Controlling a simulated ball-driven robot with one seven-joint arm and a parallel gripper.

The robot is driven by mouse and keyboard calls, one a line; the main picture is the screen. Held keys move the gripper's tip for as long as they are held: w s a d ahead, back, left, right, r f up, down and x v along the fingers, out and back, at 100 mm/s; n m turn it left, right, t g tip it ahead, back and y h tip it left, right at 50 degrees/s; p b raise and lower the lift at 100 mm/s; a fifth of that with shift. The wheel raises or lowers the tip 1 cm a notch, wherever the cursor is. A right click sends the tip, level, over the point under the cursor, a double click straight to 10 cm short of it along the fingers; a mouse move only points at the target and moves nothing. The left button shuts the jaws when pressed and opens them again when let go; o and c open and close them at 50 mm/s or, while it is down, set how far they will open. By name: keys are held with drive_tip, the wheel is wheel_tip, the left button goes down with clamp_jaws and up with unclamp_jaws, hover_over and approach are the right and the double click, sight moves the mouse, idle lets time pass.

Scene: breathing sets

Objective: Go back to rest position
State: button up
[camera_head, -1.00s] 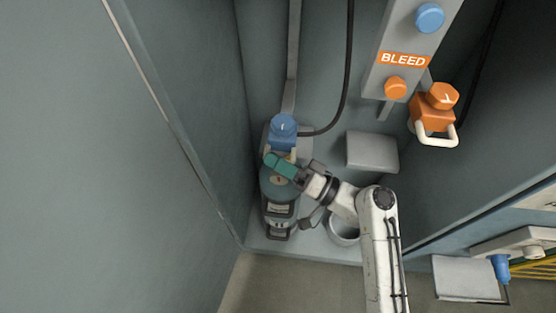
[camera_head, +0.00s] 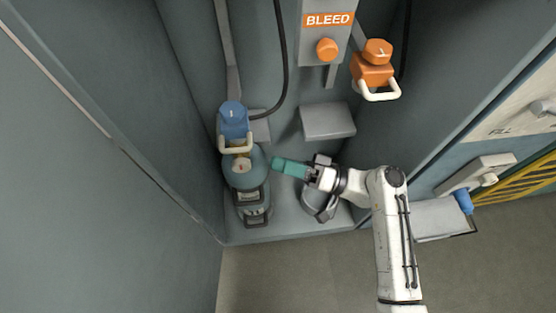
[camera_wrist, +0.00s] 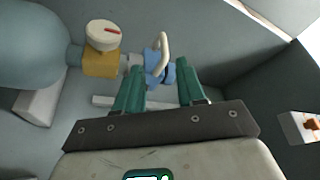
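My gripper (camera_head: 276,164) has teal fingers and sits to the right of a grey-blue cylinder (camera_head: 244,180) in the head view, apart from it. In the wrist view my gripper (camera_wrist: 158,74) has its two fingers spread with nothing between them. A blue connector (camera_head: 234,120) with a cream handle (camera_head: 236,149) stands on the cylinder's top, with a black hose running up from it. In the wrist view the cylinder (camera_wrist: 35,45) lies at left, with a yellow valve block (camera_wrist: 101,63), a white knob (camera_wrist: 103,35) and the blue connector (camera_wrist: 160,74) beyond the fingers.
An orange connector with a cream handle (camera_head: 372,72) and a BLEED panel (camera_head: 327,40) are on the back wall. A grey box (camera_head: 327,121) is below them. Side walls close in the bay. A round grey object (camera_head: 317,208) is partly hidden below my gripper. Floor in front is open.

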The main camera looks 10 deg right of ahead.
idle(0.4)
drive_tip(key=s+d+f+n+g+h, duration=0.1)
drive_tip(key=s+d+f+g+h, duration=0.25)
drive_tip(key=s+f+h, duration=0.4)
drive_tip(key=s+d+f+m+g+h, duration=0.1)
drive_tip(key=s+d+f+g+h, duration=0.1)
drive_tip(key=s+d+f+h, duration=0.55)
drive_tip(key=s+d+r+m+h, duration=0.2)
drive_tip(key=s+d+r+h, duration=0.25)
drive_tip(key=s+d, duration=0.35)
wheel_tip(320, 180, up, 15)
drive_tip(key=d+p, duration=0.2)
drive_tip(key=p, duration=1.2)
drive_tip(key=shift+w+r+g, duration=0.15)
drive_tip(key=shift+w+g, duration=0.1)
drive_tip(key=shift+g, duration=0.2)
drive_tip(key=shift+o, duration=0.2)
